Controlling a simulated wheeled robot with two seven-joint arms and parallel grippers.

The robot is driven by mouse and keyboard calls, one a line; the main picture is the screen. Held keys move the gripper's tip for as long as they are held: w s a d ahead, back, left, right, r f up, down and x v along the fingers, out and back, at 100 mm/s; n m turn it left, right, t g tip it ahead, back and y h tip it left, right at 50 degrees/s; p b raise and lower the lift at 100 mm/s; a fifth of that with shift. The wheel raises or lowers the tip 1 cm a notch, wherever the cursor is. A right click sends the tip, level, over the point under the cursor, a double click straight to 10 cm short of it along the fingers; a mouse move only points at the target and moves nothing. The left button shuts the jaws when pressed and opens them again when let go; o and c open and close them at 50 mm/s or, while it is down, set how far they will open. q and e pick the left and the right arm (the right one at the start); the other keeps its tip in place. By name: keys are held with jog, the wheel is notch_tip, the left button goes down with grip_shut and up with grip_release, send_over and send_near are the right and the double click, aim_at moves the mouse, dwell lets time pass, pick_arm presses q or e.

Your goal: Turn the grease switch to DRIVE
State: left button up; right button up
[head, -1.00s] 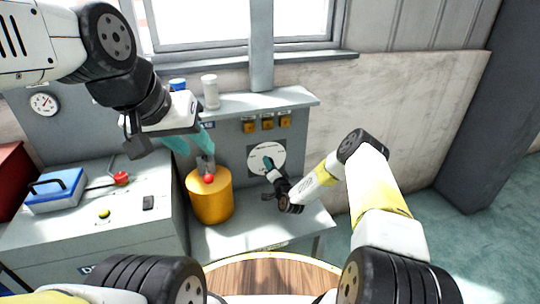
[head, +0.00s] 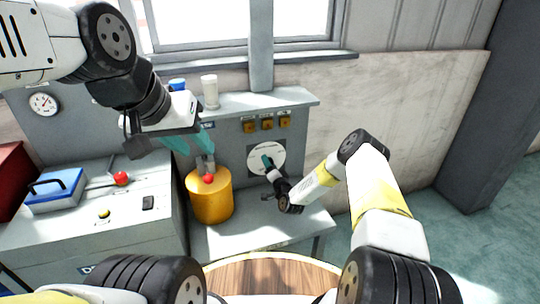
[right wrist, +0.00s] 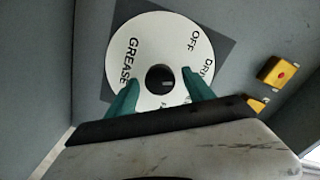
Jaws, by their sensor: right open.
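The grease switch is a white round dial (right wrist: 150,35) with a black centre knob (right wrist: 160,78), on a grey panel. GREASE, OFF and part of DRIVE can be read; lettering at the bottom is partly covered. I cannot tell which mark the knob points at. The dial also shows in the head view (head: 278,153). My right gripper (right wrist: 159,84) is open, its teal fingers on either side of the knob with visible gaps. My left gripper (head: 201,153) is over the yellow cylinder (head: 210,205), its fingertips close to a grey piece on top; whether it holds that piece is unclear.
Three yellow boxes (head: 267,123) are mounted above the dial. A white cup (head: 209,91) stands on the shelf (head: 285,98). A blue box (head: 55,194) and a red knob (head: 121,178) are on the left cabinet. A round wooden top (head: 270,277) is at the front.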

jog(key=v, duration=0.7)
jog(key=shift+s, duration=0.3)
jog(key=shift+d, duration=0.1)
jog(key=shift+o, duration=1.3)
jog(key=shift+s, duration=0.1)
jog(key=v, duration=0.4)
jog(key=shift+s+d, duration=0.1)
jog(key=shift+s, duration=0.05)
